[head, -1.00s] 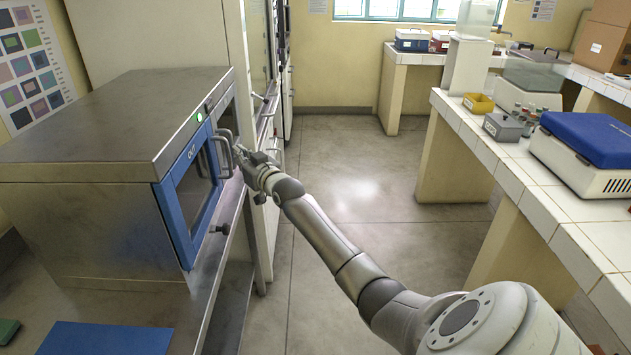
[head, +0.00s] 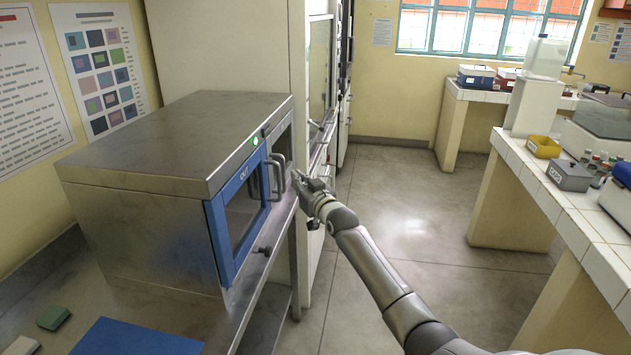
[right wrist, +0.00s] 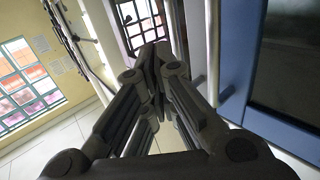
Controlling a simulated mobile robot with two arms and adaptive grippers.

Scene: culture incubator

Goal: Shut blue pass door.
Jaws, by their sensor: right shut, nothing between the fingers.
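The blue pass door (head: 216,238) is on the front of a steel pass box (head: 165,150). It has a blue frame, a dark window and an "OUT" label. It looks flush with the box front; I cannot tell whether a small gap is left. Its grey handle (head: 276,180) is at the right side. My right gripper (head: 298,180) is shut and empty, just right of the handle, with a small gap seen between them. In the right wrist view the shut fingers (right wrist: 152,60) point forward, left of the blue door frame (right wrist: 236,60). My left gripper is not in view.
A second grey handle (head: 283,168) stands close behind the blue door's handle. A dark knob (head: 265,250) is below the door. A blue mat (head: 135,338) lies at the lower left. A tiled bench (head: 560,205) is at the right, with open floor (head: 400,220) between.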

